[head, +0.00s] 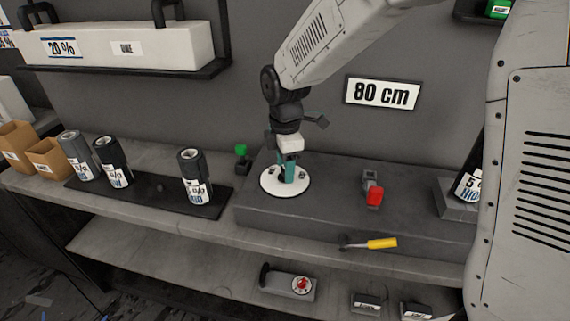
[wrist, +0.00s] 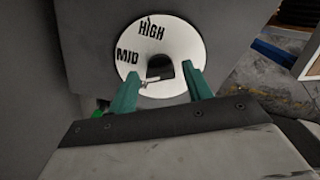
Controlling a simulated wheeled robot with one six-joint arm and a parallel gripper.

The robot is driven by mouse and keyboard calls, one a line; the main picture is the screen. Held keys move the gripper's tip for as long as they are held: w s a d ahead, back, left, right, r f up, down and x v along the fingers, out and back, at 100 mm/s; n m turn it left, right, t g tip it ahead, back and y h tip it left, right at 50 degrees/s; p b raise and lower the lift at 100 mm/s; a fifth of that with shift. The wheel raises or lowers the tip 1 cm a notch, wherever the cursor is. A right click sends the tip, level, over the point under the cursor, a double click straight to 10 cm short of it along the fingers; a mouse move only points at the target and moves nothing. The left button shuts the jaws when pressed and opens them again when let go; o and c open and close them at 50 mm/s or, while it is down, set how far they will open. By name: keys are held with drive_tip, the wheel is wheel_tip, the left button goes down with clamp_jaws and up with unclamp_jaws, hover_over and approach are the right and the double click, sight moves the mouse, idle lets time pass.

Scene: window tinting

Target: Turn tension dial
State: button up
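The tension dial is a white disc (head: 270,184) on the dark grey bench block, under my gripper in the head view. In the wrist view the dial face (wrist: 183,40) shows the words HIGH and MID. A dark knob (wrist: 160,69) stands at its centre, with a small light pointer (wrist: 150,80) at its lower left. My gripper (wrist: 163,76) has green fingers on both sides of the knob, with gaps visible between fingers and knob. It is open. In the head view my gripper (head: 288,181) points down over the disc. The dial's lower part is hidden.
A red-ended clamp (head: 374,192) and a yellow-handled tool (head: 381,243) lie to the right of the dial. Dark film rolls (head: 194,176) stand on a mat at left. A small green-topped item (head: 241,152) is close by. A lower shelf (head: 180,265) has free room.

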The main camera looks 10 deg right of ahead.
drive_tip(key=c, duration=0.7)
drive_tip(key=shift+m, duration=0.5)
drive_tip(key=m, duration=0.3)
drive_tip(key=shift+m, duration=0.4)
drive_tip(key=m, duration=0.4)
drive_tip(key=shift+m, duration=0.3)
drive_tip(key=m, duration=0.4)
drive_tip(key=shift+s, duration=0.1)
drive_tip(key=shift+a+m, duration=0.1)
drive_tip(key=shift+m, duration=2.1)
